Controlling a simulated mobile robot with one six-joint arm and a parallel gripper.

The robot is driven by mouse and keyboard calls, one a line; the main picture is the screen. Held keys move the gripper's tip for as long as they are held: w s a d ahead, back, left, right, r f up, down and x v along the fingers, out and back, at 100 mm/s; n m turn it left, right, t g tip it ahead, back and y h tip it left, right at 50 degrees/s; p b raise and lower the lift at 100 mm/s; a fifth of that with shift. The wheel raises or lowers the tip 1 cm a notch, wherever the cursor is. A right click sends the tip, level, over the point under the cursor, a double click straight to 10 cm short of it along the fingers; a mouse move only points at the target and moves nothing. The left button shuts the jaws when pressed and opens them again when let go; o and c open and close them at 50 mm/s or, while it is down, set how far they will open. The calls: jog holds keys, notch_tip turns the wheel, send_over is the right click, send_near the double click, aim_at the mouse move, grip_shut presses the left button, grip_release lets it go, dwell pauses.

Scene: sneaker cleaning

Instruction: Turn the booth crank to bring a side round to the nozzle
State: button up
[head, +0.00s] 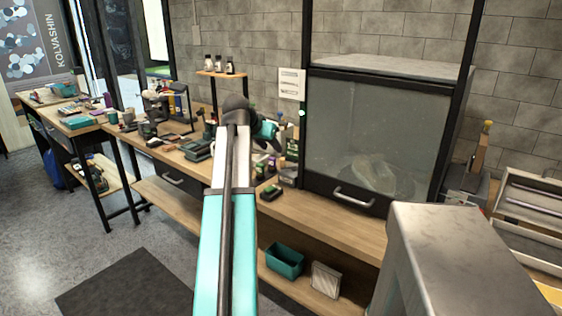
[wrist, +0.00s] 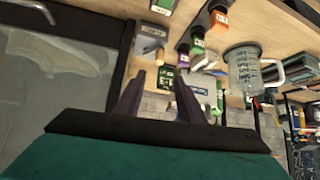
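The booth (head: 375,130) has a dark frame, a cloudy glass front and a pale metal handle (head: 355,196) along its lower edge. A pale shoe-like shape (head: 378,175) shows dimly behind the glass. In the wrist view the booth's glass (wrist: 50,75) fills the left side. My gripper (head: 274,138) is by the booth's left side, partly hidden behind my own arm. In the wrist view its two dark fingers (wrist: 160,98) stand apart with no held object visible between them.
The wooden bench (head: 325,222) runs left, crowded with tools and bottles. A measuring jug (wrist: 250,70) and several bottles are near my gripper. A teal bin (head: 284,260) sits on the lower shelf. Open floor lies left around a dark mat (head: 125,285).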

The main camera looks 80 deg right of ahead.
aim_at(281, 159)
jog(key=x, duration=1.3)
